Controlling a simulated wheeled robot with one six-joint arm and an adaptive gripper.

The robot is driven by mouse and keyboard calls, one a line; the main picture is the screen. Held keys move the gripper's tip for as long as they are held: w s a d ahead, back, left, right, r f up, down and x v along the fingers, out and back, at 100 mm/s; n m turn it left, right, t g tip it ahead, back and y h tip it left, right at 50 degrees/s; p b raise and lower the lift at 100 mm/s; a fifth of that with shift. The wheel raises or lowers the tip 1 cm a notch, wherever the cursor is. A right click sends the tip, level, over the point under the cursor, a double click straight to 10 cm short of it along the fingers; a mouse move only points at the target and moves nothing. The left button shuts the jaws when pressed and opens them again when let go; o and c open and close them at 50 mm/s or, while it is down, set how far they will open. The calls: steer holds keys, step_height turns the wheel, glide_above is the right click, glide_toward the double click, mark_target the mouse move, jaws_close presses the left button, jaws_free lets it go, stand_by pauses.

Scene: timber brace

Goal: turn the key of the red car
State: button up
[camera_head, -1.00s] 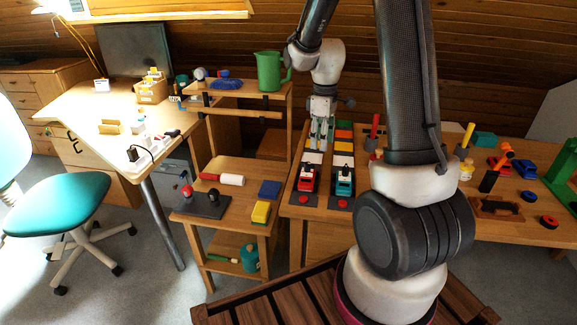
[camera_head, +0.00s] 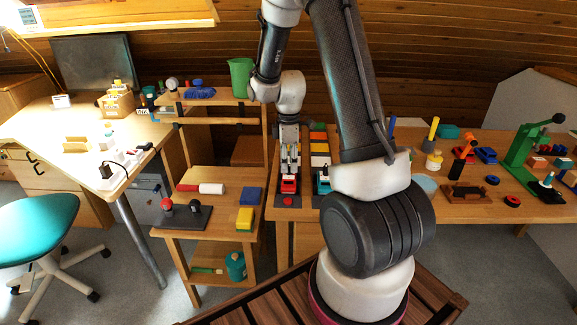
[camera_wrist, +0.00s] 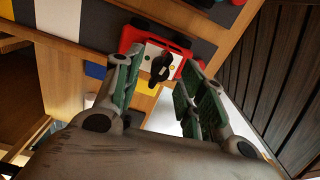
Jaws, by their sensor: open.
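The red car (camera_head: 288,186) sits on a dark track strip on the wooden table, below my gripper (camera_head: 290,163) in the head view. In the wrist view the red car (camera_wrist: 183,43) shows a pale panel with a dark key (camera_wrist: 160,67) standing out from it. My gripper (camera_wrist: 156,70) is open, its green-padded fingers on either side of the key in the picture. Nothing is held. I cannot tell whether a finger touches the key or how deep the key lies between them.
A teal car (camera_head: 322,184) stands on the neighbouring strip to the right, close to my arm. A small shelf table at left holds a yellow block (camera_head: 244,218) and a blue block (camera_head: 250,196). A green jug (camera_head: 241,77) stands on the raised shelf behind.

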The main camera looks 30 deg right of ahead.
steer(key=shift+f, duration=0.9)
jaws_close()
steer(key=shift+m, duration=0.4)
